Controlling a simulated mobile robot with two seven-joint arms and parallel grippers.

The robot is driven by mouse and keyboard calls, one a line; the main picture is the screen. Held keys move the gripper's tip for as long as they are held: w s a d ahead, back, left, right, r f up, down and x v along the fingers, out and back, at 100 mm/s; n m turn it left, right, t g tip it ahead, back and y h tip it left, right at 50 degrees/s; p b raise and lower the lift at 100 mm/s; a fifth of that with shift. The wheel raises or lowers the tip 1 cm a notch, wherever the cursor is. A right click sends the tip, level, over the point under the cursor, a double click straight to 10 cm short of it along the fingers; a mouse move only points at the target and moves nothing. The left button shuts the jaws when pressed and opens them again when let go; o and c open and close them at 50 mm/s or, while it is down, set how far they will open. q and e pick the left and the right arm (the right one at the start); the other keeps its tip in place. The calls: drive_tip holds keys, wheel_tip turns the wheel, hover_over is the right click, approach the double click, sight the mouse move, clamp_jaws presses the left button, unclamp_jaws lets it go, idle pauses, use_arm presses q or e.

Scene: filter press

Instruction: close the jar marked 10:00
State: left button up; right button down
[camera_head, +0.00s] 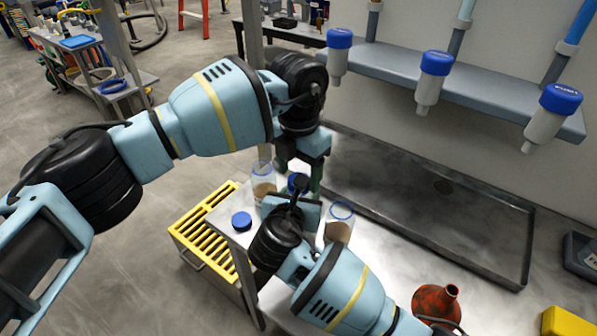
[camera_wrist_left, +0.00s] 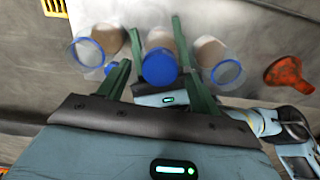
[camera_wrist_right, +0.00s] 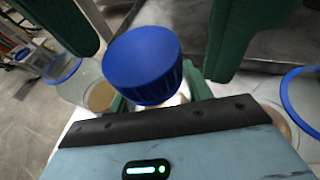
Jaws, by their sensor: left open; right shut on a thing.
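Three clear jars with brown contents stand in a row. The middle jar (camera_wrist_left: 160,40) has a blue lid (camera_wrist_right: 142,65) on top; I cannot tell how tightly it sits. The left jar (camera_head: 263,188) and right jar (camera_head: 339,226) have blue rims and no lids. No time marking is readable, so I cannot tell which is 10:00. My right gripper (camera_wrist_right: 160,100) is shut on the middle jar, below its lid. My left gripper (camera_head: 299,180) is open above it, its green fingers on either side of the lid, apart from it in the right wrist view.
A loose blue lid (camera_head: 241,221) lies at the table's left edge beside a yellow slotted rack (camera_head: 205,222). A large metal tray (camera_head: 480,215) lies behind. Blue-capped filter cups (camera_head: 435,68) hang above it.

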use_arm(q)
drive_tip(key=shift+r, duration=1.9)
drive_tip(key=shift+c, duration=0.4)
drive_tip(key=n, duration=0.2)
drive_tip(key=r+n, duration=0.1)
drive_tip(key=n, duration=0.1)
drive_tip(key=shift+d, duration=0.15)
drive_tip(key=n, duration=0.2)
drive_tip(key=r+n, duration=0.1)
drive_tip(key=n, duration=0.1)
drive_tip(key=shift+d+n, duration=0.1)
drive_tip(key=shift+n, duration=0.3)
drive_tip(key=n, duration=0.4)
drive_tip(key=shift+r+n, duration=0.35)
drive_tip(key=shift+n, duration=0.05)
drive_tip(key=n, duration=0.2)
drive_tip(key=r+n, duration=0.1)
drive_tip(key=n, duration=0.2)
drive_tip(key=shift+a, duration=0.2)
drive_tip(key=shift+f, duration=0.1)
